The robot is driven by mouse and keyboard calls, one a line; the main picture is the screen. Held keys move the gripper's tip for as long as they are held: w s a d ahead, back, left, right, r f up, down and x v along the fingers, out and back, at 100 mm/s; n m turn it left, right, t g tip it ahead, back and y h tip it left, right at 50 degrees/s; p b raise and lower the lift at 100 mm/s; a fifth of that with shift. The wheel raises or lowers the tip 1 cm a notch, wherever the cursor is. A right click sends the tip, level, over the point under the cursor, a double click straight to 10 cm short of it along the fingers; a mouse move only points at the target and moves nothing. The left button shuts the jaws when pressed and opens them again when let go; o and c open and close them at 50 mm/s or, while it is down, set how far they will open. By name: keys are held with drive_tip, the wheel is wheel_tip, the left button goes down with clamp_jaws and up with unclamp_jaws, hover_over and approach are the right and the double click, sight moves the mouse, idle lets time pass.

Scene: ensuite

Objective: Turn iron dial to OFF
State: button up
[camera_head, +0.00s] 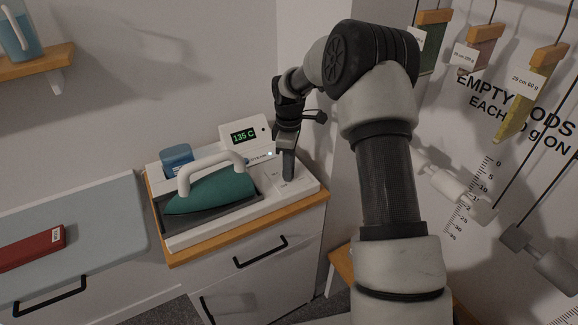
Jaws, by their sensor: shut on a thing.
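The iron (211,192) has a green body and a white handle and rests in a dark tray on the white station (300,191). A display (244,136) at the back of the station reads 135 C in green. My gripper (288,178) points down at the right part of the station, to the right of the iron. Its fingers are shut on the dial there. The dial is hidden behind the dark fingers, so its setting cannot be read. Small printed marks lie on the white surface near the fingertips.
A blue container (176,157) stands behind the iron. The station sits on a wood-topped cabinet (247,233). A red object (32,248) lies on a pale blue surface at left. My arm fills the right centre.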

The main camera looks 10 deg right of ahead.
drive_tip(key=shift+w+r+n, duration=0.1)
drive_tip(key=shift+n, duration=1.2)
drive_tip(key=o, duration=1.1)
drive_tip(key=shift+c, duration=0.2)
wheel_tip(320, 180, up, 17)
drive_tip(key=shift+r+p, duration=0.2)
drive_tip(key=shift+p, duration=0.25)
